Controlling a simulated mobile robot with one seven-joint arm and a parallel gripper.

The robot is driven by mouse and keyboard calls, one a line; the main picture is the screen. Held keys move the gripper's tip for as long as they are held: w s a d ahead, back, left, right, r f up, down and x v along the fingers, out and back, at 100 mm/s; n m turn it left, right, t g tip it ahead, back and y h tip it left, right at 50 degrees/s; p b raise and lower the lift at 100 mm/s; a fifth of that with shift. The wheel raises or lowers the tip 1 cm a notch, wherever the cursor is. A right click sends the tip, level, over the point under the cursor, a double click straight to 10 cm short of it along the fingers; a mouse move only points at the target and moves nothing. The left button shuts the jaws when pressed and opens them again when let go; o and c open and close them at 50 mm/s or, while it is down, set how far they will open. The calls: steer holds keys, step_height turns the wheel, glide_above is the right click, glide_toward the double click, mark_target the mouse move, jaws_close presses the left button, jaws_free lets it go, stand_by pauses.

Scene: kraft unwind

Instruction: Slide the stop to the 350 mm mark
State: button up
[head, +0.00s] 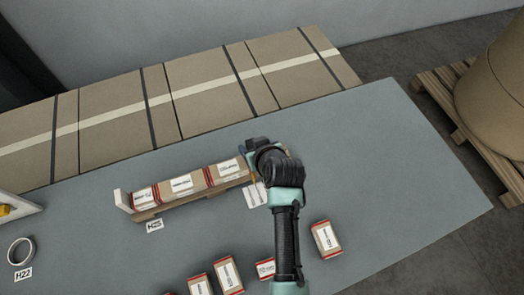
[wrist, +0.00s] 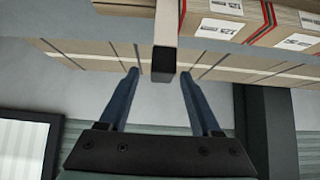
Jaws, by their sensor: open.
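My gripper (wrist: 159,75) is open, its two blue fingers apart. In the wrist view, a pale upright bar with a dark end (wrist: 164,65), possibly the stop, appears between the fingertips; I cannot tell whether they touch it. In the head view my gripper (head: 255,152) is at the right end of a wooden tray (head: 150,215), and my wrist hides that end. Three red-edged cartons (head: 184,184) stand in a row in the tray, which has a white end plate (head: 122,199) at its left. No millimetre marks are readable.
The grey table (head: 390,160) is clear on the right. Loose cartons (head: 326,238) stand near its front. A tape roll (head: 20,250) lies at the left. Large strapped brown boxes (head: 210,90) line the back. A big roll on a pallet (head: 440,92) stands at the right.

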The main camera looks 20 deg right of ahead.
steer(key=b+v, duration=0.1)
steer(key=v, duration=1)
steer(key=shift+s+b, duration=0.15)
steer(key=shift+b, duration=0.15)
steer(key=w+a+r+t+h+b, duration=0.1)
steer(key=w+r+t, duration=0.2)
steer(key=r, duration=0.8)
steer(key=w+a+r+t, duration=0.2)
steer(key=w+r+t, duration=0.15)
steer(key=r, duration=0.65)
steer(key=w+a+r+t+h+b, duration=0.15)
steer(key=r+t, duration=0.25)
steer(key=r, duration=0.7)
steer(key=s+a+r+t, duration=0.2)
steer(key=s+r, duration=0.1)
steer(key=r, duration=0.4)
steer(key=s+a+r+t+y, duration=0.1)
steer(key=s+a+r+t, duration=0.1)
steer(key=r, duration=0.5)
steer(key=s+a+r+t+y, duration=0.1)
steer(key=s+a+r+t, duration=0.2)
steer(key=s+r, duration=0.3)
step_height(320, 180, up, 2)
steer(key=shift+r+t, duration=0.1)
steer(key=shift+t, duration=0.35)
steer(key=shift+c, duration=0.2)
